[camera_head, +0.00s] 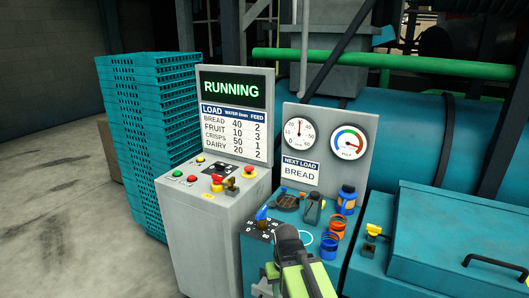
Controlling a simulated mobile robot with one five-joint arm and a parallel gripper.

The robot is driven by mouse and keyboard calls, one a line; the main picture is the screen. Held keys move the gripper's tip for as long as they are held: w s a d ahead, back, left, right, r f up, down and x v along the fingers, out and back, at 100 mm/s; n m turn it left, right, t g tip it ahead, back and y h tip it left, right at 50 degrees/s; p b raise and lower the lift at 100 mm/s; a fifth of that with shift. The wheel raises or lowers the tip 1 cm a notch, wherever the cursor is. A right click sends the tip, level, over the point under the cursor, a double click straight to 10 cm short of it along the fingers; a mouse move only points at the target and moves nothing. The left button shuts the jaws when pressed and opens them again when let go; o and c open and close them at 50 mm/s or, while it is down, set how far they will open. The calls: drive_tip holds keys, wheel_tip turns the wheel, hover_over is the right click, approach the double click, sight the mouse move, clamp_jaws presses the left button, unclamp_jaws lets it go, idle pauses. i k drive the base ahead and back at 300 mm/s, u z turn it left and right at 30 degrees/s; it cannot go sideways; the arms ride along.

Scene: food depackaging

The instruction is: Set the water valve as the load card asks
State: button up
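The blue water valve handle (262,214) sits on a black scale plate (265,226) with numbers, at the left of the teal bench top. I cannot read exactly which number it points at. The load card (300,172) reads NEXT LOAD BREAD. The table on the control cabinet (232,131) gives BREAD water 40, feed 2. The left gauge (299,133) has its needle pointing about straight up. The right gauge (349,143) has a coloured arc. My gripper (287,240) is just right of and nearer than the valve, seen from behind; its fingers and any contact are hidden.
The control cabinet's screen (234,88) reads RUNNING. Orange coil (338,223), blue-and-orange jar (346,199) and dark small items (313,208) stand on the bench right of the valve. A teal lidded box (453,245) is at right. Stacked teal crates (150,130) stand at left.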

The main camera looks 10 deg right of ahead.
sight(261, 214)
drive_tip(key=u, duration=0.45)
drive_tip(key=i, duration=0.65)
drive_tip(key=u, duration=0.8)
